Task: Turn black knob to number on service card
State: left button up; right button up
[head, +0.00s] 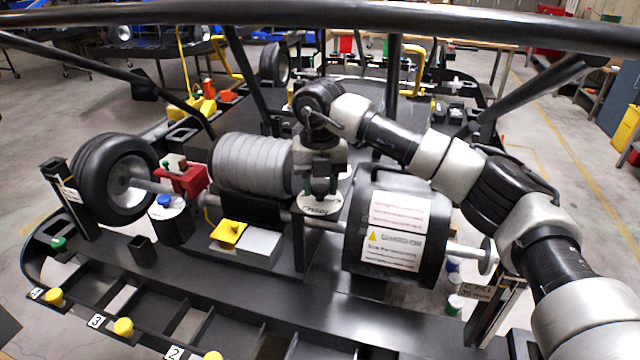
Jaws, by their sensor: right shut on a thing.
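My right gripper (320,182) points down in the middle of the kart, over a white round dial plate (322,206) with dark marks. It is shut on the black knob at the dial, which the fingers mostly hide. The knob's pointing direction and the dial's numbers cannot be read. A white card with red lines and a yellow warning triangle (395,232) is on the black drum right of the gripper. I cannot tell which is the service card. My left gripper is not in view.
A grey ribbed cylinder (252,164) lies left of the gripper, and a black wheel (112,180) stands farther left. A red block (186,180) and a yellow block (229,233) sit nearby. Yellow knobs (124,327) with number tags line the front rail. A black bar (300,22) crosses the top.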

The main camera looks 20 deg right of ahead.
aim_at(320, 186)
jog(key=shift+w+r, duration=0.1)
jog(key=shift+r, duration=0.1)
jog(key=o, duration=0.9)
jog(key=shift+f, duration=0.15)
jog(key=shift+r+b, duration=0.85)
jog(key=shift+r, duration=4.6)
